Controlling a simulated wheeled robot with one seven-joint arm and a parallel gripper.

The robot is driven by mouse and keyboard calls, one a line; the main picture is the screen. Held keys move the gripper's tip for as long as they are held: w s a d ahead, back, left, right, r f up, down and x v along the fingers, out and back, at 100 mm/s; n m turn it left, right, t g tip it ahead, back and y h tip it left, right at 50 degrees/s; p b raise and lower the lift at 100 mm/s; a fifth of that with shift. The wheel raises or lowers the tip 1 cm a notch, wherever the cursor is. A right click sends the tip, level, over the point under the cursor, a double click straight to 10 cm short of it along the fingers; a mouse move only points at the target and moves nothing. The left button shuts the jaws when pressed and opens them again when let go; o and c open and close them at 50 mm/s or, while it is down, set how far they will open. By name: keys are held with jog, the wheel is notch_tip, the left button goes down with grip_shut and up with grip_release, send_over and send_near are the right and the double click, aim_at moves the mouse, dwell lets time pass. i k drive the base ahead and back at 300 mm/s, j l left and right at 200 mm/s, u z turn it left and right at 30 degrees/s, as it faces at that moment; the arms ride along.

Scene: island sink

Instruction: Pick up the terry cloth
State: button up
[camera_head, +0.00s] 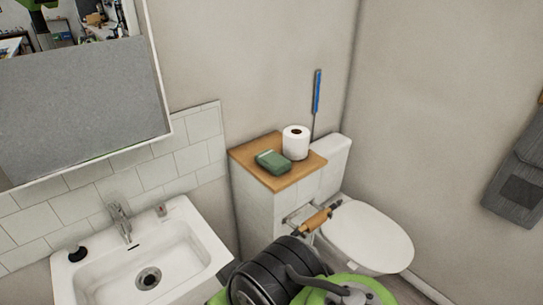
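A grey cloth (519,177) hangs on the right wall, cut off by the right edge of the picture. It has a darker square patch low down. A small green folded or block-shaped item (272,162) lies on the wooden shelf; I cannot tell whether it is cloth or a sponge. My black and green arm shows at the bottom centre, well to the left of the grey cloth and below the shelf. My gripper's fingers do not show.
The wooden shelf (244,153) carries a white paper roll (296,142). A blue-handled stick (316,94) stands behind it. A white toilet (369,236) is on the right, a wooden roller (318,219) beside it. A sink (190,255) with tap (121,219) and a mirror (85,100) are left.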

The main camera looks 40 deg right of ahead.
aim_at(275, 164)
jog(key=k+z, duration=0.1)
jog(key=z, duration=0.3)
jog(key=k+z, duration=0.15)
jog(key=z, duration=0.2)
jog(key=k+l+z, duration=0.1)
jog(key=z, duration=0.3)
